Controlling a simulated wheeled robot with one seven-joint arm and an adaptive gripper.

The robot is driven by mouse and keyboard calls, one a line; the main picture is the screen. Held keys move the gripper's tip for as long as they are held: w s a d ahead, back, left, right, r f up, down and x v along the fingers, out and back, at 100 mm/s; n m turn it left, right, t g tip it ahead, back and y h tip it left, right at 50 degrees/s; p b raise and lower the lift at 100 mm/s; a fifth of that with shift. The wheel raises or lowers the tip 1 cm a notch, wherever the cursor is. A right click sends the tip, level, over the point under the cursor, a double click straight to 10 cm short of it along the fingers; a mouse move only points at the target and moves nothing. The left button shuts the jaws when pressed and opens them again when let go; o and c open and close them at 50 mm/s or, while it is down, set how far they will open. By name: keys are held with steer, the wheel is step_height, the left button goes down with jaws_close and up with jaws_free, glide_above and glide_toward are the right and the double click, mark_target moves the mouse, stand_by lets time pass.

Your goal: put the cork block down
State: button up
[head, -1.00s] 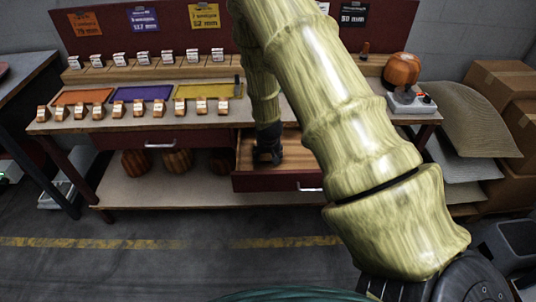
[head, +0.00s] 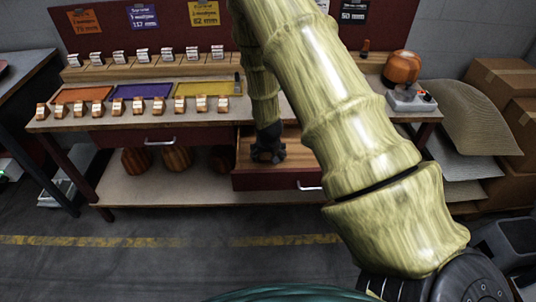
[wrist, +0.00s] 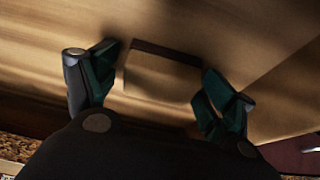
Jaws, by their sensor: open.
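The cork block (wrist: 162,76) lies between my gripper's fingers in the wrist view, a tan block with a dark far edge, resting on the wooden floor of the open drawer. My gripper (wrist: 160,92) is open, with a finger on each side of the block. A narrow gap shows at the left finger; the right finger is close to the block's edge, and I cannot tell if it touches. In the head view my gripper (head: 268,154) is down inside the open drawer (head: 277,183), and the block is hidden there.
The workbench (head: 200,121) above the drawer holds orange, purple and yellow mats with several small tagged blocks. An orange domed device (head: 403,68) stands at the right end. Dark pumpkin-like forms sit on the lower shelf (head: 150,190). Cardboard boxes are at right.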

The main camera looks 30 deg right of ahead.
steer(key=shift+r, duration=0.35)
steer(key=b+v, duration=0.1)
steer(key=v, duration=0.9)
steer(key=shift+a+r+b, duration=0.2)
steer(key=shift+r+b, duration=0.15)
steer(key=shift+r, duration=0.1)
steer(key=shift+f, duration=0.1)
